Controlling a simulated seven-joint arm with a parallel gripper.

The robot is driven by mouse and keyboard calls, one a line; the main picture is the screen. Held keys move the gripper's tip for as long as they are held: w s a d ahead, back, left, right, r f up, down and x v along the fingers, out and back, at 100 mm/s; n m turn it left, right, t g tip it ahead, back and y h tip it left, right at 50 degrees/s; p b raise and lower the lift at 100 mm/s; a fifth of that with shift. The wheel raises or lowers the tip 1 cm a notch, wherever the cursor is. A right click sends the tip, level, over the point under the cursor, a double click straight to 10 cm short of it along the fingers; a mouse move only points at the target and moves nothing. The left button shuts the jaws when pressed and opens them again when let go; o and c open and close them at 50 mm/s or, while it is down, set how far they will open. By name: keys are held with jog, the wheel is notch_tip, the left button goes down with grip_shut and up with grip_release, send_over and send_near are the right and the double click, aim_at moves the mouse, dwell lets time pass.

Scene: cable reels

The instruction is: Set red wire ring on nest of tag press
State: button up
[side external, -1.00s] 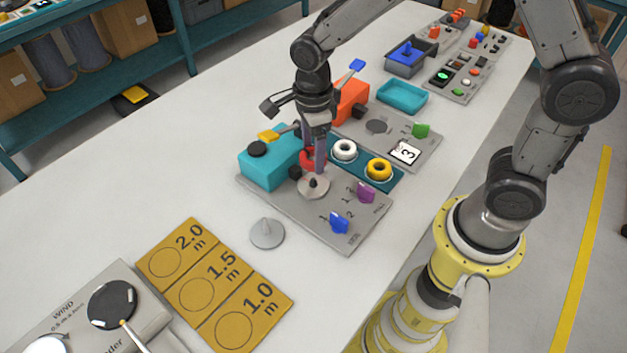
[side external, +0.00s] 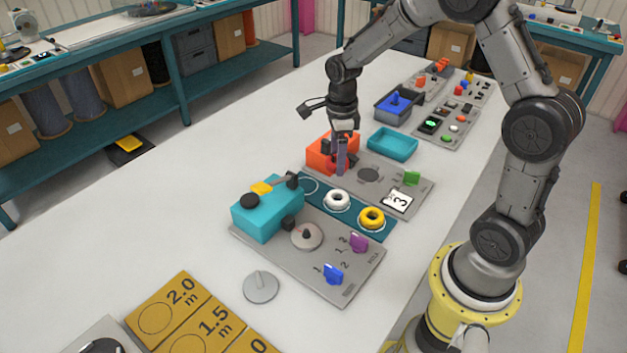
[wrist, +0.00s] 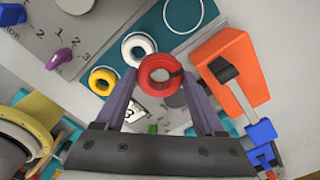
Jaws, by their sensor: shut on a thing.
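My gripper (side external: 341,172) is shut on the red wire ring (wrist: 148,84), which sits between the fingertips in the wrist view. In the side view the ring is hard to make out against the orange press. The orange press (side external: 320,150), with a "3" card (side external: 397,201) on its grey plate, looks like the tag press. Its round dark nest (side external: 370,174) lies just right of my fingers in the side view. In the wrist view the ring and fingers partly cover that plate. The ring appears held above the plate.
A teal mat (side external: 310,197) with a white ring (side external: 337,199) and a yellow ring (side external: 371,217) lies in front. The teal press (side external: 268,215) stands nearer, its round post base (side external: 306,236) empty. A teal tray (side external: 393,144) is behind.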

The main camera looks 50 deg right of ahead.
jog(key=s+d+m, duration=0.1)
jog(key=d, duration=0.2)
jog(key=s+d+f+m, duration=0.1)
jog(key=d, duration=0.3)
jog(key=s+d+m, duration=0.1)
jog(key=d, duration=0.2)
jog(key=shift+s+d+f, duration=0.2)
jog(key=shift+d+f, duration=0.1)
send_over(368, 175)
jog(key=shift+f, duration=2.05)
jog(key=shift+f, duration=0.1)
jog(key=shift+f, duration=1.1)
jog(key=o, duration=1.5)
notch_tip(368, 175, up, 8)
